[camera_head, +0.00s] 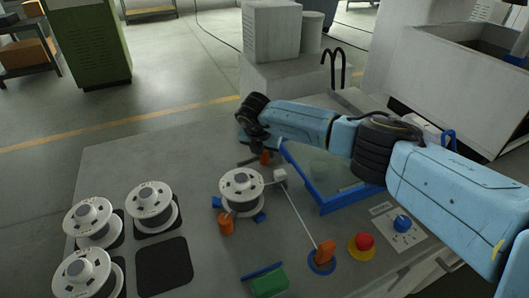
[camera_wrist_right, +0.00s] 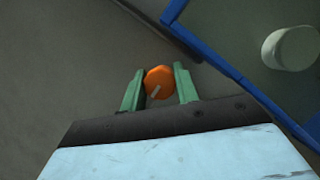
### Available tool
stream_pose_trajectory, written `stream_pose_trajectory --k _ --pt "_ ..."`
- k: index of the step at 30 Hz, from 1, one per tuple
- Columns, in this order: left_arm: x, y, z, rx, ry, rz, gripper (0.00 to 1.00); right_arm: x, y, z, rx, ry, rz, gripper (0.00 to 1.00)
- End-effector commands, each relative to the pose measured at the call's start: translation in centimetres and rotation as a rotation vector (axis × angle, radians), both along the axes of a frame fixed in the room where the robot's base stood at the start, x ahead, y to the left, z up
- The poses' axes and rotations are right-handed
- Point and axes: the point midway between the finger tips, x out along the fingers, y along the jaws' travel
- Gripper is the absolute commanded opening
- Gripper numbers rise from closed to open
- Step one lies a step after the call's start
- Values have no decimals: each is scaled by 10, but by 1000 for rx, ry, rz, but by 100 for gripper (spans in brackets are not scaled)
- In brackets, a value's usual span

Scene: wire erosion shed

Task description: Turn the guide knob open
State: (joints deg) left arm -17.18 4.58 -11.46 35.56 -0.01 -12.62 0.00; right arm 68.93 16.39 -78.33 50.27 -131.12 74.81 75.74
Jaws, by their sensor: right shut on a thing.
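An orange knob (camera_wrist_right: 159,77) with a pale mark on its top sits between the two green fingers of my right gripper (camera_wrist_right: 160,88). The fingers are shut on it. In the head view the same orange knob (camera_head: 265,158) shows just below my right gripper (camera_head: 258,150), partly hidden by it, at the far part of the grey table. Two more orange parts stand nearer: one (camera_head: 226,222) by the middle white spool and one (camera_head: 325,252) on a blue round base. My left gripper is not in view.
A blue-edged frame (camera_head: 335,203) lies right of the knob, under my right arm. A white spool (camera_head: 242,188) stands near the middle, with several more at the left. The table's back left is clear.

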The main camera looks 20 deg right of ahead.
Motion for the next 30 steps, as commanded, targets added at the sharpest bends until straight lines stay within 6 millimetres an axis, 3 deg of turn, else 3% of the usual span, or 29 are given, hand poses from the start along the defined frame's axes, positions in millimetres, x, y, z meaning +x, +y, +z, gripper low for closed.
stream_pose_trajectory --k 20,21,26,30 --pt "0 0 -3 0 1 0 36 0 0 1 1 -1 -69 0" --pt "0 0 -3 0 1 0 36 0 0 1 1 -1 -69 32" --pt "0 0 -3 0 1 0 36 0 0 1 2 -1 -67 52" --pt "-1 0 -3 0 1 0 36 0 0 0 1 -1 -66 52"
